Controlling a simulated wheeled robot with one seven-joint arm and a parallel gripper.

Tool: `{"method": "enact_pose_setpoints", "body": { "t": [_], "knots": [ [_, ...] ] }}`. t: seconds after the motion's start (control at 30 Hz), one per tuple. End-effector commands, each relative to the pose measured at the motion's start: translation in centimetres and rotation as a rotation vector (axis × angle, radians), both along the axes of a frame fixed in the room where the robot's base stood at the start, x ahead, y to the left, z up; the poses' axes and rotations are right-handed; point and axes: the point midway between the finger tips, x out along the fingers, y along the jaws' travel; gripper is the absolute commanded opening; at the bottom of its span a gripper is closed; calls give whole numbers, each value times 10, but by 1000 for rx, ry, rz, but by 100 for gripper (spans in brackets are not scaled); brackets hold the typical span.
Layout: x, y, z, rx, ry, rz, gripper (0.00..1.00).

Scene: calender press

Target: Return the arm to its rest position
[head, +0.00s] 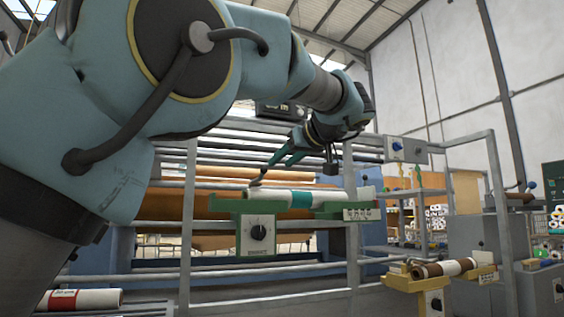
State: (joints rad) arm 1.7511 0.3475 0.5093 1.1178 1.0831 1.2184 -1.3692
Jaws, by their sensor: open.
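My arm reaches from the left across the upper part of the head view. My gripper (278,170) hangs at its end, pointing down and to the left, with its jaws open. It is just above a white roll with a teal band (289,199), which lies across a green cradle (232,206). Nothing shows between the fingers. Whether a fingertip touches the roll I cannot tell.
Grey rails and posts (188,220) of the press frame stand around the cradle. A brown roll (443,268) lies on a yellow stand (402,281) at the lower right. A white roll with a red label (82,300) lies at the lower left. Grey cabinets (478,236) stand at the right.

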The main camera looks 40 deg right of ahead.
Motion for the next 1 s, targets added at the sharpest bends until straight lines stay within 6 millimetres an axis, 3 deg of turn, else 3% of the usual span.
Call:
{"method": "enact_pose_setpoints", "body": {
  "t": [0.4,0.47,0.57,0.67,0.8,1.0],
  "knots": [
    [3,1,-2,5,6,2,46],
    [12,5,-6,25,21,7,46],
    [43,21,-27,95,79,18,46],
    [86,51,-63,199,181,27,46],
    [138,113,-125,332,365,25,46],
    [169,214,-203,425,623,-1,46]
  ]
}}
